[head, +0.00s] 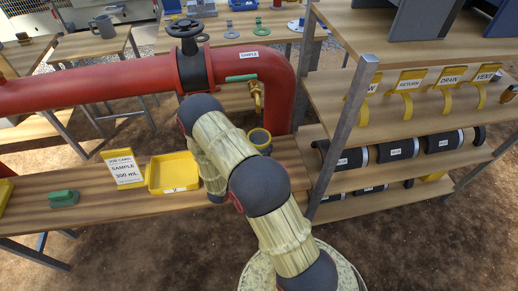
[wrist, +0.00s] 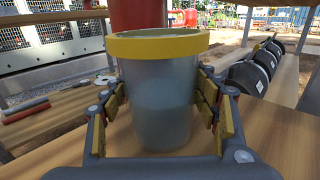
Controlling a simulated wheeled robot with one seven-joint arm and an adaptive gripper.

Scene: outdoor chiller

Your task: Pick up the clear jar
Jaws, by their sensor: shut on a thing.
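The clear jar (wrist: 162,100) has a yellow rim and a see-through grey body. In the wrist view it stands upright between the two fingers of my gripper (wrist: 162,108). The yellow finger pads press on both of its sides, so my gripper is shut on it. In the head view the jar's yellow rim (head: 260,138) shows just right of my arm, near the wooden bench under the red pipe. My gripper is hidden behind my arm there. I cannot tell whether the jar's base touches the bench.
A yellow tray (head: 152,185) and a sample card (head: 124,170) stand on the bench (head: 100,205) left of my arm, with a green block (head: 64,198). The red pipe (head: 130,85) and brass tap (head: 256,95) are close by. A shelf rack (head: 343,140) with black cylinders stands right.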

